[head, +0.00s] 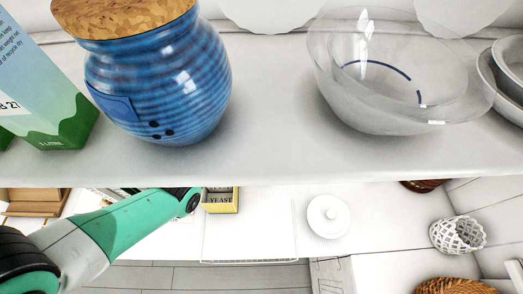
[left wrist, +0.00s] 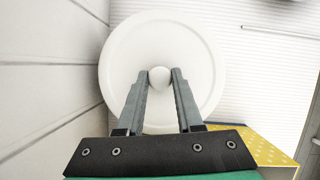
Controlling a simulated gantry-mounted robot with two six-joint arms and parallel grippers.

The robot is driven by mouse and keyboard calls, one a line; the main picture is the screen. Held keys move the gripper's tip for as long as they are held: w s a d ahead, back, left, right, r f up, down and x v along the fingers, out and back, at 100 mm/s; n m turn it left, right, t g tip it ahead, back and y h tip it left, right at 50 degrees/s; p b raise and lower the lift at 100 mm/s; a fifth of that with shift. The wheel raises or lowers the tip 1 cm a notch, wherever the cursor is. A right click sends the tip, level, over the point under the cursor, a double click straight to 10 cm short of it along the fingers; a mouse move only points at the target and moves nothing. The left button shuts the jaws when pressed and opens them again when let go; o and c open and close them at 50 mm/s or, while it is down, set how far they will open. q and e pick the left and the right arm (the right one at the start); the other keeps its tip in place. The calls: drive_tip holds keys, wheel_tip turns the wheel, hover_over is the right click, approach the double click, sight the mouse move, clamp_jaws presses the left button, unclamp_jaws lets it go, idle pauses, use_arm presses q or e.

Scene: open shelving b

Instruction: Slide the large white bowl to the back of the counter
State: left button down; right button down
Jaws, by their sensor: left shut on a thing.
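In the left wrist view, a large white round piece (left wrist: 125,45) with a raised rim and a central knob (left wrist: 159,82) fills the middle. My left gripper (left wrist: 160,72) has its fingers on either side of the knob and is shut on it. In the head view, my left arm comes in from the left, and its fingertips are hidden behind the shelf edge. A white round lidded piece (head: 328,216) with a knob stands on the lower white surface; I cannot tell if it is the same piece. My right gripper is not in view.
A yellow yeast box (head: 221,200) stands by my left wrist; a yellow dotted surface (left wrist: 255,147) shows near the gripper. The upper shelf (head: 270,145) holds a blue jar (head: 160,80), a green carton (head: 55,100) and clear bowls (head: 385,110). A white lattice basket (head: 457,235) is at lower right.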

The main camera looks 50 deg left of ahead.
use_arm(q)
drive_tip(key=shift+c, duration=2.4)
unclamp_jaws()
drive_tip(key=p+v, duration=0.4)
drive_tip(key=v, duration=0.7)
drive_tip(key=shift+s+r, duration=0.2)
drive_tip(key=shift+r, duration=0.05)
